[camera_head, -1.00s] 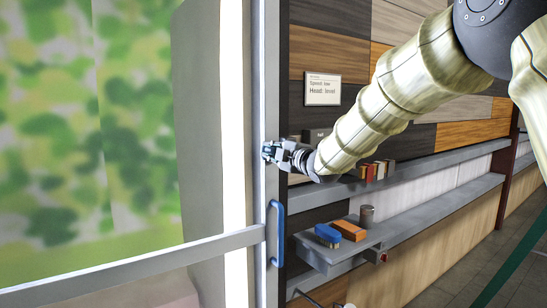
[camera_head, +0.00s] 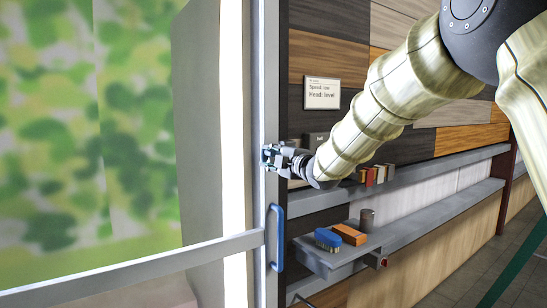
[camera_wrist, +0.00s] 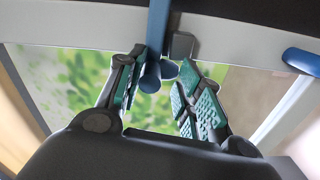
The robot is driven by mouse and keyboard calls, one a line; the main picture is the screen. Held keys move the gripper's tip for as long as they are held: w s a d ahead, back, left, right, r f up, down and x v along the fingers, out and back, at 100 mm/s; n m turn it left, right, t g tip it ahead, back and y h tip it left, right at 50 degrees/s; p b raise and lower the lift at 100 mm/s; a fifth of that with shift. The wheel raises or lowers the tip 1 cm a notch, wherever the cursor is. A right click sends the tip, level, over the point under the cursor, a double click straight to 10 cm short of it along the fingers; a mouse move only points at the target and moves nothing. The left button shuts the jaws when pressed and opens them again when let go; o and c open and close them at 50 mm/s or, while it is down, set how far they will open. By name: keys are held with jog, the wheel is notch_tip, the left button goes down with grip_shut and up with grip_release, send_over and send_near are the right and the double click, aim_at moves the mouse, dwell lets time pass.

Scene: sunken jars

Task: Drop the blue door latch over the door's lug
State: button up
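The blue door latch (camera_wrist: 158,28) is a blue bar with a rounded blue end, seen at the top middle of the wrist view. The grey lug (camera_wrist: 183,46) sits just right of the bar; I cannot tell whether they touch. My gripper (camera_wrist: 163,62) has its two green-padded fingers apart, with the latch's lower end between them, nearer the left finger. Contact with the latch is not clear. In the head view my gripper (camera_head: 268,157) is at the grey door frame (camera_head: 265,100) edge, above the blue pull handle (camera_head: 277,237), and hides the latch.
A grey shelf (camera_head: 430,222) right of the door holds a blue brush (camera_head: 327,239), an orange block (camera_head: 350,235) and a grey cup (camera_head: 367,218). Several small books (camera_head: 375,175) stand on the shelf above. A sign (camera_head: 321,93) hangs on the wood wall. The handle also shows in the wrist view (camera_wrist: 302,61).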

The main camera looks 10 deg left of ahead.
jog(key=shift+d+r, duration=0.1)
jog(key=shift+d, duration=0.05)
jog(key=shift+s+d, duration=0.1)
jog(key=shift+d, duration=0.1)
jog(key=v, duration=1.1)
jog(key=shift+s, duration=0.25)
